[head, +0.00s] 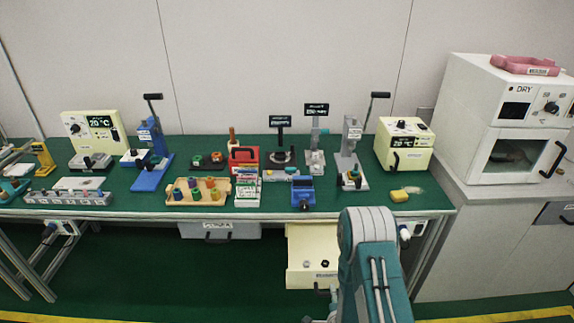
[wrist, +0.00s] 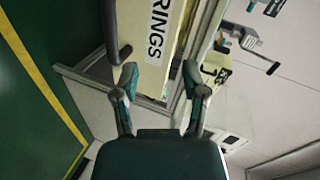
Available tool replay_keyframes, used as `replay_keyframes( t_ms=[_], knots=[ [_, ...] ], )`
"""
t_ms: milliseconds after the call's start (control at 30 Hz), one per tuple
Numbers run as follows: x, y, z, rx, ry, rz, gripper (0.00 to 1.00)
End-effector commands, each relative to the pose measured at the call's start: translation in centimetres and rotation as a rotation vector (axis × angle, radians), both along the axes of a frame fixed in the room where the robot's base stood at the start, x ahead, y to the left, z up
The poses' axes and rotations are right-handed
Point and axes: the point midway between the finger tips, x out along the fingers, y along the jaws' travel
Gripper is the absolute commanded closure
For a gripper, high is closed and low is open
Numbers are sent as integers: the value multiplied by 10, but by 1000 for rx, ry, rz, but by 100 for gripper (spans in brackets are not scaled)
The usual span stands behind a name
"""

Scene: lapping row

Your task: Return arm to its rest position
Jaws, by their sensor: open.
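My arm (head: 372,262) rises at the bottom of the head view, in front of the bench's right half. My gripper (wrist: 161,82) shows in the wrist view with its two fingers apart and nothing between them. Beyond the fingertips is a cream drawer front (wrist: 157,72) lettered "RINGS", with a dark handle (wrist: 112,35) by the left finger. I cannot tell whether a finger touches it. In the head view, the cream drawer (head: 300,243) stands pulled out under the bench with two small dark parts inside.
A white oven (head: 478,120) stands at the right. Green floor with a yellow line (head: 505,316) lies in front.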

Motion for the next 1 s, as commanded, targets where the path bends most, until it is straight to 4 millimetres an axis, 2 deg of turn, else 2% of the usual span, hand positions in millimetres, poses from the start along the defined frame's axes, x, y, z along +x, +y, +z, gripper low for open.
replay_keyframes(
  t_ms=[33, 200, 467, 733, 1000],
  knots=[
    [11, 0, 17, -31, 9, 11, 43],
    [34, 0, 61, -146, 78, 57, 43],
    [47, 0, 134, -315, 180, 143, 43],
    [34, -1, 209, -483, 284, 254, 43],
    [-4, -1, 279, -643, 381, 384, 43]
  ],
)
